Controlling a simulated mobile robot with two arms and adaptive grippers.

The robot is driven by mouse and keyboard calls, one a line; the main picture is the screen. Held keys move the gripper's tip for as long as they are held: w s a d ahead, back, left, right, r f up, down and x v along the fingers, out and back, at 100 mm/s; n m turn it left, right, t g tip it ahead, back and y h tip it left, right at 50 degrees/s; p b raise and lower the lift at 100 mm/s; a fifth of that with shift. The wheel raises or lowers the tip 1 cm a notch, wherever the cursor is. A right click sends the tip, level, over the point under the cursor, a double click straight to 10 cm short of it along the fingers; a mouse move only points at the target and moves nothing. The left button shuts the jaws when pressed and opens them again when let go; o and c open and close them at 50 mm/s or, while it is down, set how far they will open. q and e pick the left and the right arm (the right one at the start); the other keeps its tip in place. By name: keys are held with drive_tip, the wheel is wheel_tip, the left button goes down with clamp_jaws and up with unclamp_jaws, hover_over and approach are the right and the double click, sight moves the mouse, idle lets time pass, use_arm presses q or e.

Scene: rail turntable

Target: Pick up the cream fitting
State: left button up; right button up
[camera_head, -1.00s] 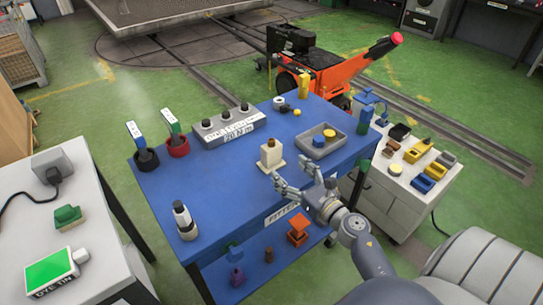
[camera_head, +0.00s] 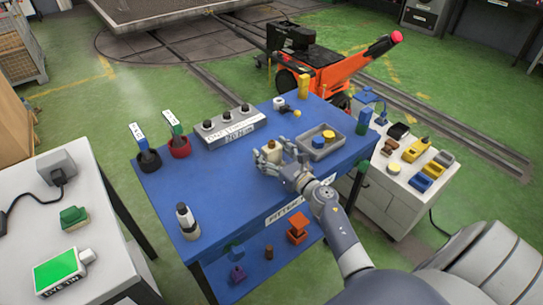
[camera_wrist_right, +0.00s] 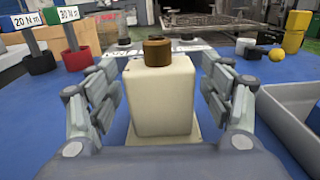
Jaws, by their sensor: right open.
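The cream fitting (camera_wrist_right: 162,98) is a pale block with a brown round cap, standing upright on a pale base plate on the blue table. In the right wrist view it stands between the two fingers of my right gripper (camera_wrist_right: 160,100), with a visible gap on each side. In the head view the cream fitting (camera_head: 272,152) is partly hidden behind my right gripper (camera_head: 270,160), which is open around it. My left gripper is not in view.
A grey tray (camera_head: 343,147) with a blue and a yellow piece stands close right of my right gripper. A grey box with several knobs (camera_head: 228,127) is behind. Red and black holders (camera_head: 180,150) stand left.

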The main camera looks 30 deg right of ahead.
drive_tip(key=shift+r, duration=0.1)
drive_tip(key=c, duration=1.4)
